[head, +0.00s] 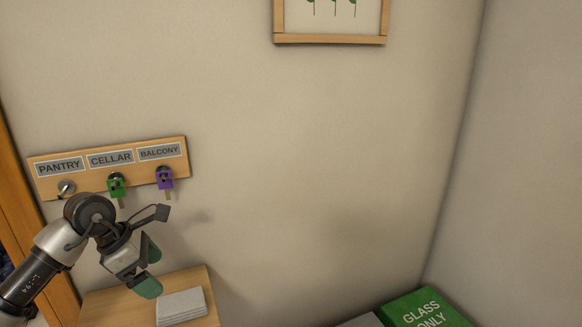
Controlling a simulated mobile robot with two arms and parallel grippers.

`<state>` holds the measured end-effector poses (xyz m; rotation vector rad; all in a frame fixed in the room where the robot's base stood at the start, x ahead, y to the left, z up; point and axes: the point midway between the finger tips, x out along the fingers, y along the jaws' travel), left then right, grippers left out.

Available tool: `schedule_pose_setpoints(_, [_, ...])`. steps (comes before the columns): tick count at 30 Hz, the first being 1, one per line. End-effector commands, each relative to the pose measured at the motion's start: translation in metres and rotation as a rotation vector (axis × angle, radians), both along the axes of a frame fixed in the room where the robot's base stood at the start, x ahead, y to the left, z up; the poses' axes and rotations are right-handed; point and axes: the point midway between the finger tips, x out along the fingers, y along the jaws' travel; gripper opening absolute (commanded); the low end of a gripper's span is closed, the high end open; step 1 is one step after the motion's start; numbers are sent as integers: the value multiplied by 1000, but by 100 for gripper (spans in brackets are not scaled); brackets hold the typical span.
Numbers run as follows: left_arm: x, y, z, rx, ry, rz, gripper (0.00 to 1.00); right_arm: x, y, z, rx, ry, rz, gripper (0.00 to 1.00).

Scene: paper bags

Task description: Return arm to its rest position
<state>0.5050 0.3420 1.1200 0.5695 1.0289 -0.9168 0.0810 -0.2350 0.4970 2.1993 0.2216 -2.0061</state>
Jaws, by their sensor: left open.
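My left arm comes in from the lower left. Its left gripper (152,268) is open, with its two green-tipped fingers apart and nothing visible between them. It is in front of the wall, below the key board and above the small wooden table. My right gripper does not show in the head view.
A wooden key board (112,183) reads PANTRY, CELLAR, BALCONY. A green key (117,187) and a purple key (165,179) hang there. A wooden table (110,307) holds a paper stack (181,306). A green GLASS ONLY container (425,309) stands lower right.

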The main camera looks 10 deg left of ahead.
Motion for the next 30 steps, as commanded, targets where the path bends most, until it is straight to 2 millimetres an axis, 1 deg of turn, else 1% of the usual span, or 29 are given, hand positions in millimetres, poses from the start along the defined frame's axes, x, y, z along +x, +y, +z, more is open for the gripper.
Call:
schedule_pose_setpoints(2, [1, -29, -8, -111, -27, -17, 94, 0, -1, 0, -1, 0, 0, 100])
schedule_pose_setpoints(5, [0, -84, -12, -369, -78, -17, 94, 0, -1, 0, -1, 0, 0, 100])
schedule_pose_setpoints(6, [-2, -108, -10, -501, -93, -1, 94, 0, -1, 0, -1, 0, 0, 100])
schedule_pose_setpoints(8, [-6, -140, -2, -714, -105, 42, 94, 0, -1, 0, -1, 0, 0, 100])
schedule_pose_setpoints(9, [-9, -156, 6, -857, -107, 84, 94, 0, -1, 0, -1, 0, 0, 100])
schedule_pose_setpoints(11, [-12, -174, 19, -1066, -95, 167, 94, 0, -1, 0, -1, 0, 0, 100])
schedule_pose_setpoints(12, [-14, -181, 26, -1203, -80, 237, 94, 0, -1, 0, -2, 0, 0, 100])
schedule_pose_setpoints(14, [-16, -185, 37, -1402, -46, 358, 94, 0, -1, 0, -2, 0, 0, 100])
schedule_pose_setpoints(15, [-16, -184, 42, -1530, -17, 452, 94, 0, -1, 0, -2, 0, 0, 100])
schedule_pose_setpoints(16, [-16, -181, 44, -1621, 6, 529, 94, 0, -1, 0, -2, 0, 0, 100])
schedule_pose_setpoints(17, [-16, -176, 45, -1709, 33, 611, 94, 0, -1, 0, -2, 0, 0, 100])
schedule_pose_setpoints(18, [-15, -169, 43, -1819, 73, 730, 94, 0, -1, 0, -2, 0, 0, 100])
schedule_pose_setpoints(20, [-16, -155, 35, -1968, 139, 927, 94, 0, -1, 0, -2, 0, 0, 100])
schedule_pose_setpoints(21, [-17, -145, 25, -2054, 186, 1070, 94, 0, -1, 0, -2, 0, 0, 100])
schedule_pose_setpoints(23, [-22, -130, 5, -2160, 264, 1302, 94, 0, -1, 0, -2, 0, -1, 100])
schedule_pose_setpoints(24, [-28, -121, -13, -2214, 318, 1470, 94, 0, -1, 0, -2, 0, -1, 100])
schedule_pose_setpoints(26, [-41, -109, -41, -2264, 400, 1734, 94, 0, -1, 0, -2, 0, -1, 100])
schedule_pose_setpoints(27, [-52, -103, -62, -2276, 455, 1918, 94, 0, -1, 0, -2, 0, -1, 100])
schedule_pose_setpoints(28, [-62, -101, -78, -2272, 495, 2055, 94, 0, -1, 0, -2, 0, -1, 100])
schedule_pose_setpoints(29, [-73, -99, -92, 2192, -517, -2124, 94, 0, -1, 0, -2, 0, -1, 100])
schedule_pose_setpoints(30, [-87, -98, -109, 2029, -527, -2141, 94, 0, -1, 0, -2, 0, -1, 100])
